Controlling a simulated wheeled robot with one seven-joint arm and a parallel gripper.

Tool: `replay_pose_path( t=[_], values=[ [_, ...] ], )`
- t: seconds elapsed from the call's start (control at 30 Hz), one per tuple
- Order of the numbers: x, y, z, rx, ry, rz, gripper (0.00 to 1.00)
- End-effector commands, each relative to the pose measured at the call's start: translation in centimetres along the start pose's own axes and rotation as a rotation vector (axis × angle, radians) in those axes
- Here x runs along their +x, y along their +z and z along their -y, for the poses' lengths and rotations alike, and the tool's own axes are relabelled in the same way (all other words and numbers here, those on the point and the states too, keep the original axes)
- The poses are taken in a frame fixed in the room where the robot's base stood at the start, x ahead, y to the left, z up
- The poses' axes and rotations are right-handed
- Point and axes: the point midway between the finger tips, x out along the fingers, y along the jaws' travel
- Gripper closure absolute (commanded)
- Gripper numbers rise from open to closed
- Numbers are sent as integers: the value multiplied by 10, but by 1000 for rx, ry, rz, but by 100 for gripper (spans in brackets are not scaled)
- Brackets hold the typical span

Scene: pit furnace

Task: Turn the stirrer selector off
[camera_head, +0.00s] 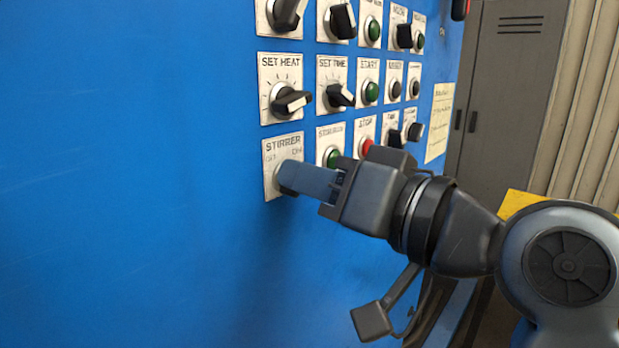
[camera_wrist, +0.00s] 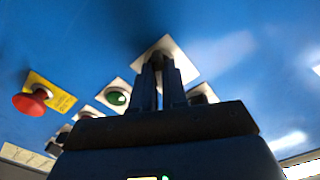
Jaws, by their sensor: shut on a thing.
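The stirrer selector plate (camera_head: 283,149) is white and labelled STIRRER, at the lower left of the control rows on the blue panel. Its knob is mostly hidden behind my fingers. My gripper (camera_head: 287,176) reaches in from the right and is shut on the stirrer selector knob. In the wrist view my gripper's two fingers (camera_wrist: 159,68) come together at the white selector plate (camera_wrist: 182,62). The knob's pointing direction is covered, so its setting cannot be told.
A green button (camera_head: 333,157) and a red stop button (camera_head: 366,147) sit just right of the selector. The set heat knob (camera_head: 289,101) is directly above. A red mushroom button (camera_wrist: 30,102) shows in the wrist view. The panel left of the selector (camera_head: 130,180) is bare.

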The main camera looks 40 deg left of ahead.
Motion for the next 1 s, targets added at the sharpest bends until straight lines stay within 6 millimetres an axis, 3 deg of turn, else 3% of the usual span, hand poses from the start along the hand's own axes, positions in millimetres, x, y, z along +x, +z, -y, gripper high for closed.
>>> replay_pose_path(
  t=[0.47, 1.0],
  values=[
    [-1, 3, -2, -121, 1, -1, 100],
    [-1, 5, -1, -607, 2, -2, 100]
  ],
)
